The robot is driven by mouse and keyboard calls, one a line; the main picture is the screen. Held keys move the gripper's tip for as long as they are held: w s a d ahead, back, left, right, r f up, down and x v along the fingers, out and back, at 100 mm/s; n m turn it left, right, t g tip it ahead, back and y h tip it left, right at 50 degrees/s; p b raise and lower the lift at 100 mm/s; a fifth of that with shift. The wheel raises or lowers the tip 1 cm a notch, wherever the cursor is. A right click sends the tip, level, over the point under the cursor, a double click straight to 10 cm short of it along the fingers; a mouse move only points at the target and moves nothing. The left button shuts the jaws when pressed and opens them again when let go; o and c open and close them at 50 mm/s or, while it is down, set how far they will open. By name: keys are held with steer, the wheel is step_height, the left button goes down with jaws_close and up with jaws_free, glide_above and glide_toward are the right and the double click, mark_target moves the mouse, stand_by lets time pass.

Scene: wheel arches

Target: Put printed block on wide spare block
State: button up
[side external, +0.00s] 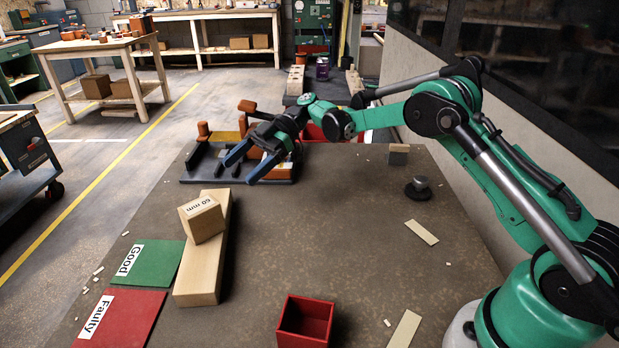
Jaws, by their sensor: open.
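The printed block (202,222) is a light wooden cube marked "60 mm". It sits on top of a long pale wooden block (204,272), which I take to be the wide spare block. The cube is turned at an angle to the long block and seems to overhang its left edge. The long block lies flat on the table. My gripper (238,170) is open and empty, above and to the right of the cube, apart from it. Its blue fingers point toward the lower left.
A dark tool rack (190,174) with orange-handled tools stands behind my gripper. Green "Good" (150,264) and red "Faulty" (122,318) mats lie left of the long block. A red open box (305,322) stands at the front. The table's middle is mostly clear.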

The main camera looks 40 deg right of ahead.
steer(key=s+d+r+m+t+h, duration=0.1)
steer(key=s+r+m+t+h, duration=0.2)
steer(key=s+r+m+h, duration=0.55)
steer(key=s+d+f+m+t+h, duration=0.2)
steer(key=s+m, duration=0.2)
steer(key=s, duration=0.1)
steer(key=s+d+f+m+t+h, duration=0.2)
steer(key=s+d+f+m+h, duration=0.1)
steer(key=s+m, duration=0.2)
steer(key=shift+s, duration=0.35)
